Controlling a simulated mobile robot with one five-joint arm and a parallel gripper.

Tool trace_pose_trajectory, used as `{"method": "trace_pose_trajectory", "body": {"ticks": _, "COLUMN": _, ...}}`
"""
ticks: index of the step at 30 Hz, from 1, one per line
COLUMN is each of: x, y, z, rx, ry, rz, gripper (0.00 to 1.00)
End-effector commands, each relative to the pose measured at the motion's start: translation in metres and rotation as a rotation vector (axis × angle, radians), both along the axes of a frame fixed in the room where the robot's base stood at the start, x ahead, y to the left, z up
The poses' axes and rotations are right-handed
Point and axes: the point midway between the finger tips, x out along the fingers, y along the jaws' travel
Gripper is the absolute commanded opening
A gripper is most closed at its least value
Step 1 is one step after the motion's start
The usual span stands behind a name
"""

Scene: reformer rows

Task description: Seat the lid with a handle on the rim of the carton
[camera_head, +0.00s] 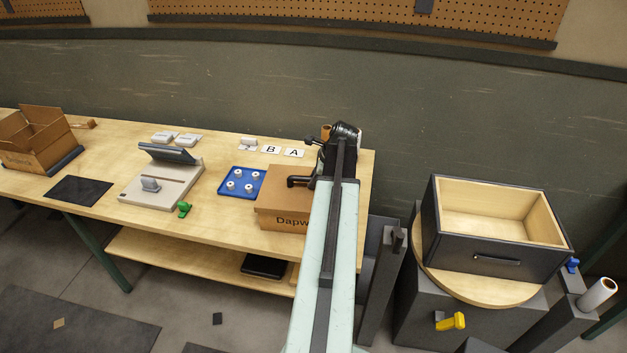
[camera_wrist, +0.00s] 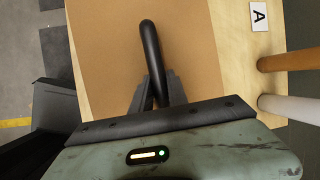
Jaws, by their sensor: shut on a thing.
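A brown lid (camera_head: 286,184) with a black handle (camera_head: 299,181) lies level at the top of the carton (camera_head: 287,222) marked "Dapw…", near the table's right end. My arm hides the right part of both. I cannot tell whether the lid rests on the rim or is slightly above it. In the wrist view, the lid (camera_wrist: 105,55) fills the middle, and its looped handle (camera_wrist: 150,45) runs between my fingers. My gripper (camera_wrist: 158,92) is shut on the handle. The carton's rim is hidden under the lid.
Left of the carton are a blue tray (camera_head: 258,176) with white knobs and a grey device (camera_head: 170,183). Cards B (camera_head: 271,149) and A (camera_head: 294,153) lie behind. A dark drawer box (camera_head: 480,250) stands on a round-topped stand at right.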

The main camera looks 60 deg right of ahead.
Motion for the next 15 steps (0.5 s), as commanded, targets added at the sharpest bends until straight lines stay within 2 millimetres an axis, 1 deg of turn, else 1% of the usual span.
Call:
{"method": "trace_pose_trajectory", "body": {"ticks": 1, "x": 0.0001, "y": 0.0000, "z": -0.0015, "rx": 0.000, "ry": 0.000, "rz": 0.000, "gripper": 0.22}}
{"method": "trace_pose_trajectory", "body": {"ticks": 2, "x": 0.0001, "y": 0.0000, "z": -0.0006, "rx": 0.000, "ry": 0.000, "rz": 0.000, "gripper": 0.31}}
{"method": "trace_pose_trajectory", "body": {"ticks": 3, "x": 0.0000, "y": 0.0000, "z": -0.0004, "rx": 0.000, "ry": 0.000, "rz": 0.000, "gripper": 0.42}}
{"method": "trace_pose_trajectory", "body": {"ticks": 4, "x": 0.0000, "y": 0.0000, "z": -0.0004, "rx": 0.000, "ry": 0.000, "rz": 0.000, "gripper": 0.45}}
{"method": "trace_pose_trajectory", "body": {"ticks": 12, "x": -0.0007, "y": -0.0004, "z": -0.0003, "rx": 0.000, "ry": 0.000, "rz": -0.001, "gripper": 0.45}}
{"method": "trace_pose_trajectory", "body": {"ticks": 15, "x": -0.0020, "y": -0.0003, "z": 0.0035, "rx": 0.000, "ry": 0.000, "rz": -0.001, "gripper": 0.45}}
